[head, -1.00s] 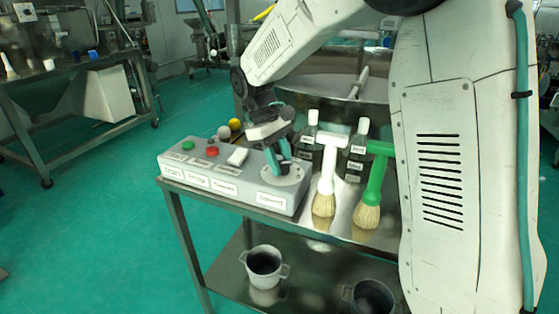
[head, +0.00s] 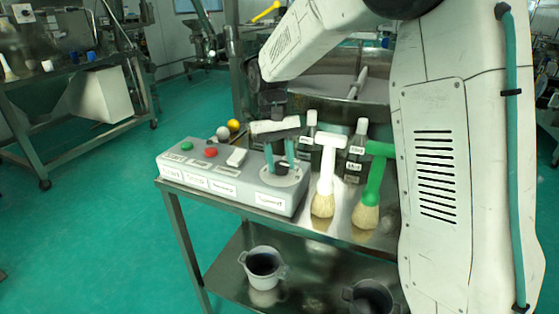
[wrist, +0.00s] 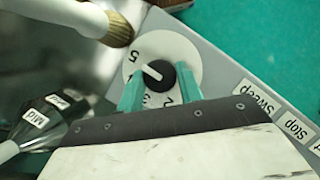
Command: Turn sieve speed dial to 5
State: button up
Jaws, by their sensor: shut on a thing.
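The speed dial is a black round knob (wrist: 159,76) with a white pointer line, on a pale numbered disc (wrist: 165,45). In the wrist view the pointer's upper-left end points towards the 5; a 2 and a 3 show on the near side. My gripper (wrist: 160,72) has its two teal fingers on either side of the knob and is shut on it. In the head view my gripper (head: 281,164) stands over the disc at the right end of the grey control box (head: 240,192); the fingers partly hide the knob there.
Green (head: 187,144) and red (head: 211,152) buttons and a white switch (head: 237,156) sit left of the dial. A white brush (head: 325,180), a green brush (head: 374,185) and dark labelled bottles (head: 355,160) stand close on the right. Pots sit on the lower shelf.

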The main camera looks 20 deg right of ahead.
dwell(0.3)
jog(key=o, duration=1)
jog(key=v, duration=0.7)
jog(key=shift+w+r, duration=0.2)
jog(key=shift+r, duration=0.15)
